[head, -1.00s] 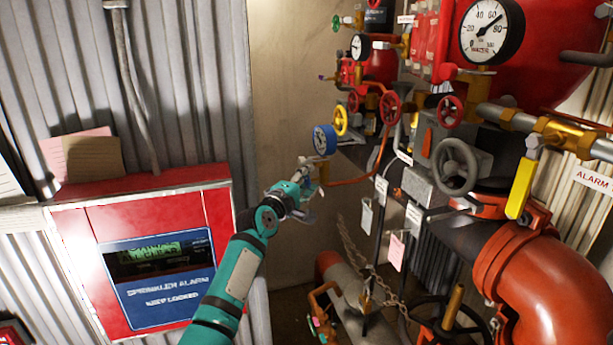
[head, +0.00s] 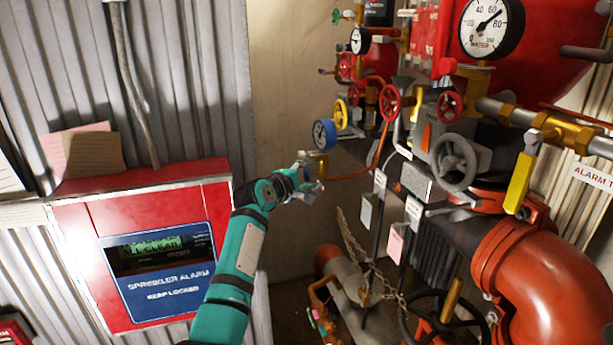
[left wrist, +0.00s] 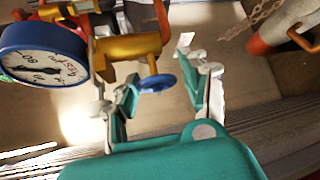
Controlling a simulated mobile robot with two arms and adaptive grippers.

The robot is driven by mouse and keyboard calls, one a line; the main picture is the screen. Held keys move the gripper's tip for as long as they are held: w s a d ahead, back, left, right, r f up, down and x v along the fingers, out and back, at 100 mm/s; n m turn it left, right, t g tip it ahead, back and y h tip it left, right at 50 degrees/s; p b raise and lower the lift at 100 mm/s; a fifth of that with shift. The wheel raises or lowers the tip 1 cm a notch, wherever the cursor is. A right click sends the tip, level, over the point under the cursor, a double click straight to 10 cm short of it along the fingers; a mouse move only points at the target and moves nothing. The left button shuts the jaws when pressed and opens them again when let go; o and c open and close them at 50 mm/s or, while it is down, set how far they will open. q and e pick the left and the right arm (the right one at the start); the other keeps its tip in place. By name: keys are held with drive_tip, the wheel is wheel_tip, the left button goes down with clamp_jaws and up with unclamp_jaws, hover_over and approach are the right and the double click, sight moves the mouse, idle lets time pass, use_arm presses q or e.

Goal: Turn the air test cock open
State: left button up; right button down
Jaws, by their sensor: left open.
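The air test cock appears to be the brass fitting with a small blue handle (left wrist: 158,83), next to a blue-rimmed gauge (left wrist: 45,55). In the left wrist view the handle lies between the two spread fingers of my left gripper (left wrist: 155,90), with gaps visible on both sides. In the head view my left gripper (head: 312,178) is just below the blue gauge (head: 323,134), at the end of the orange pipe. The cock is mostly hidden there behind the gauge and fingers. My right gripper is not in view.
Red and yellow handwheels, gauges and a grey handwheel (head: 455,163) crowd the pipework at right. A yellow lever (head: 519,184) hangs farther right. A red sprinkler alarm box (head: 150,250) is on the left wall. A chain (head: 352,240) hangs below.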

sight(305, 175)
use_arm(q)
drive_tip(key=shift+v, duration=3.3)
drive_tip(key=shift+s+a+r, duration=0.15)
drive_tip(key=shift+s+a, duration=0.15)
drive_tip(key=shift+s, duration=0.25)
drive_tip(key=shift+s, duration=0.1)
